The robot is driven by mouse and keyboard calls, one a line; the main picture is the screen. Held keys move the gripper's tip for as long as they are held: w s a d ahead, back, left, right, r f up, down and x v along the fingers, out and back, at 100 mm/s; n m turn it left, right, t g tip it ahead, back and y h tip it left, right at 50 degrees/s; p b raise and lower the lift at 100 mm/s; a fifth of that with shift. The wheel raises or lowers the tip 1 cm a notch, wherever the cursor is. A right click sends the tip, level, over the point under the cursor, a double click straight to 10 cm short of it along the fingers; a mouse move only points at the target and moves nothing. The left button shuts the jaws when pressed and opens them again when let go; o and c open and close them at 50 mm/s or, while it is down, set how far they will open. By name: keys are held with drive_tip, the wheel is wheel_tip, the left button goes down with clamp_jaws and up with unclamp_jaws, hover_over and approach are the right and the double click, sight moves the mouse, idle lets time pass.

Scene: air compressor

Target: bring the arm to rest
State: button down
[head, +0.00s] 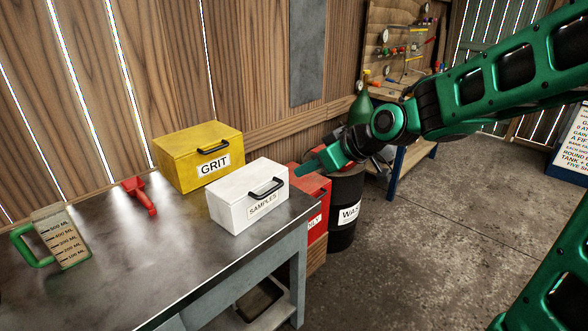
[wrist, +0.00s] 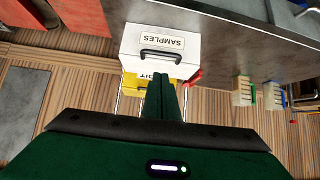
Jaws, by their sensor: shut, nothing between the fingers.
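My green arm reaches in from the right in the head view. My gripper (head: 318,161) is shut and empty, in the air off the right end of the workbench, near the white box labelled SAMPLES (head: 236,192). In the wrist view my gripper (wrist: 164,76) shows its fingers together, pointing toward the white SAMPLES box (wrist: 158,50). I see no contact between the fingers and the box, though the exact gap is hard to tell.
A yellow GRIT box (head: 180,165), a red scoop (head: 140,194) and a measuring jug (head: 62,238) stand on the grey workbench (head: 150,275). A red box (head: 318,225) and a dark drum (head: 345,195) stand beyond its right end. The concrete floor (head: 430,240) at right is clear.

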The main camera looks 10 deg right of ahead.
drive_tip(key=s+d+f+m+g+h, duration=0.2)
drive_tip(key=s+d+f+m+h, duration=0.15)
drive_tip(key=s+d, duration=0.5)
drive_tip(key=s+d+f+m+g+h, duration=0.2)
drive_tip(key=s+d+m, duration=0.3)
drive_tip(key=d, duration=0.6)
drive_tip(key=s+d+m+g, duration=0.1)
drive_tip(key=s+d+m, duration=0.1)
drive_tip(key=s, duration=0.7)
drive_tip(key=s+d+m+g, duration=0.2)
drive_tip(key=s+d+m, duration=0.1)
drive_tip(key=s, duration=0.5)
drive_tip(key=shift+s+d+f+m+g, duration=0.3)
drive_tip(key=shift+s+d+f+m, duration=0.05)
drive_tip(key=shift+f, duration=0.05)
drive_tip(key=shift+h, duration=0.25)
